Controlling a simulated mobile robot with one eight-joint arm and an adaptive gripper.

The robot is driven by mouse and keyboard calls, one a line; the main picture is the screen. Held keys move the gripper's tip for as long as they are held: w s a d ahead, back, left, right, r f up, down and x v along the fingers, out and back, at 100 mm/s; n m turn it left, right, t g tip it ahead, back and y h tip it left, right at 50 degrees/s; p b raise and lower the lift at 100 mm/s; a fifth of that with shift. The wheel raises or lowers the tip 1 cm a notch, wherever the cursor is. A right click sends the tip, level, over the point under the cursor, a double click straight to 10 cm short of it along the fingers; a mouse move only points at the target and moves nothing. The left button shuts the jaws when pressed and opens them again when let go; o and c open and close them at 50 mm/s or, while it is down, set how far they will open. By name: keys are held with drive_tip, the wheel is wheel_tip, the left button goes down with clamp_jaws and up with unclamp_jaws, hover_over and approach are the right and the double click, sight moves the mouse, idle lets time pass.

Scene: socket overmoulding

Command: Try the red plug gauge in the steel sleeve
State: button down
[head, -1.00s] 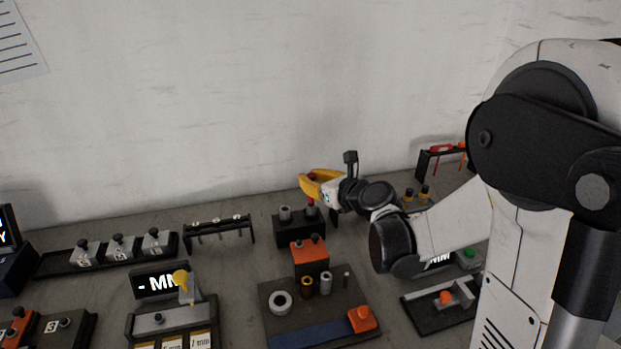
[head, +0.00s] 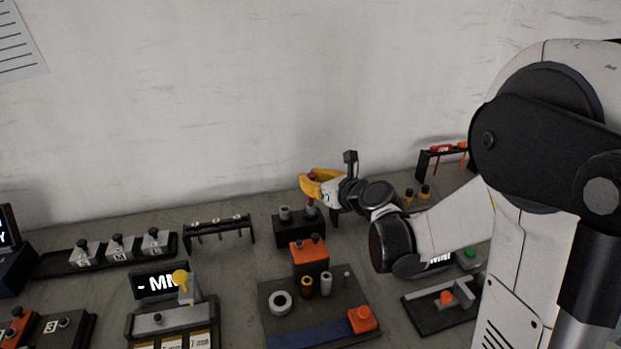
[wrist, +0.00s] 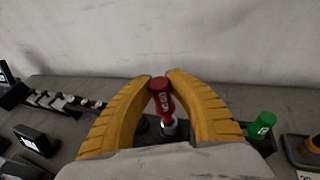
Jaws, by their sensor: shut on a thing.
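My gripper (head: 312,186), with yellow fingers, is shut on the red plug gauge (wrist: 162,98) above the small black block (head: 288,232) at the back of the bench. The gauge stands roughly upright between the fingertips, with pale marks on its red body. A grey metal part (wrist: 169,126) shows just below the red; I cannot tell whether the gauge is clear of the block. A steel-coloured sleeve (head: 326,284) stands on the dark board in front, beside a brass-coloured one (head: 306,287). The sleeve is apart from my gripper.
An orange-topped block (head: 309,251) stands between the black block and the board. The board also bears a pale ring (head: 280,303), a thin pin (head: 347,279) and an orange block (head: 362,319). A green gauge (wrist: 262,124) is right of my gripper in the wrist view.

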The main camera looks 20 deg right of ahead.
drive_tip(key=shift+f+b, duration=0.35)
drive_tip(key=shift+f, duration=0.1)
idle(0.4)
drive_tip(key=shift+r+p, duration=0.35)
drive_tip(key=shift+r, duration=0.2)
idle(0.5)
drive_tip(key=shift+r+p, duration=1.95)
drive_tip(key=shift+r, duration=0.5)
